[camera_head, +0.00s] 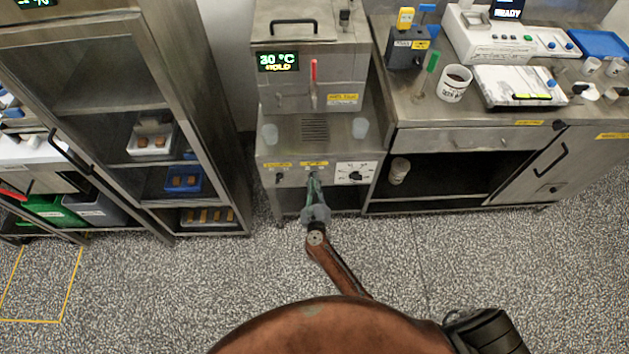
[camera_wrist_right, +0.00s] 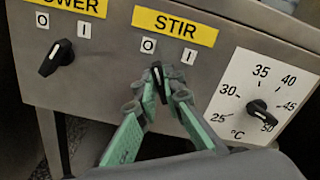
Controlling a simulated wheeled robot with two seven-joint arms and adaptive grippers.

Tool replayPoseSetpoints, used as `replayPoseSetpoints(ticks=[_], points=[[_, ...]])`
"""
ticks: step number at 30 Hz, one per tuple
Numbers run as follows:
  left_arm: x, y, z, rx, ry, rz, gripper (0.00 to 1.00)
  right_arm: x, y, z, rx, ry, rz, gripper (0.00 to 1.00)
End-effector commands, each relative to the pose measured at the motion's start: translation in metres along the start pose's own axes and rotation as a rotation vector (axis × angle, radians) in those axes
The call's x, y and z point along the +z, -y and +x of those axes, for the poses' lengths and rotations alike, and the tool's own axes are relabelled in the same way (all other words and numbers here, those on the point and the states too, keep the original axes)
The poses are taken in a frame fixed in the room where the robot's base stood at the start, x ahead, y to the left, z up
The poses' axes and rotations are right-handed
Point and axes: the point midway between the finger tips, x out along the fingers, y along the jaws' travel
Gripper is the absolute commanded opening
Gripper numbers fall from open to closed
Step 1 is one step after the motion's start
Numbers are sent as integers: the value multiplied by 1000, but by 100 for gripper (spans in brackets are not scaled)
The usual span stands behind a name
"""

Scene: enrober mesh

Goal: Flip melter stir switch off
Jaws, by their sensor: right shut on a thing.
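The melter (camera_head: 318,130) stands at the centre of the head view, a steel unit with a front control panel. Its stir switch (camera_wrist_right: 161,88) is a small black knob under the yellow STIR label (camera_wrist_right: 175,25), between marks O and I. The knob's white-lined tip points up and slightly left, toward the O mark. My right gripper (camera_wrist_right: 158,84) is shut on this knob, one green fingertip on each side. In the head view the right gripper (camera_head: 314,180) reaches the panel from below and hides the knob. My left gripper is not in view.
Left of the stir switch is the power switch (camera_wrist_right: 57,58), its tip leaning toward I. Right is the temperature dial (camera_wrist_right: 257,107). The melter's display (camera_head: 278,61) reads 30 °C HOLD. A steel cabinet (camera_head: 215,130) stands left, a workbench (camera_head: 460,120) right. The floor in front is clear.

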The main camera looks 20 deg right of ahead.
Motion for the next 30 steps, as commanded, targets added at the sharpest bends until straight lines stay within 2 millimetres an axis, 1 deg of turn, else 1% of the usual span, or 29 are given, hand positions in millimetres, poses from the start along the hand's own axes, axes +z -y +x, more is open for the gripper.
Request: replayPoseSetpoints(ticks=[9,10,17,26,29,30], points=[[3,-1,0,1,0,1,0,0,-1,0,1,2,-16,0],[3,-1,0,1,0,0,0,0,-1,0,1,2,-16,10],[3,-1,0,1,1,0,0,0,0,0,0,1,-14,26],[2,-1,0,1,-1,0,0,0,0,-2,0,0,-14,26],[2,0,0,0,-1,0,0,-1,-1,-11,1,-1,-13,26],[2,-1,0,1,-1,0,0,-2,0,-16,1,-2,-13,26]])
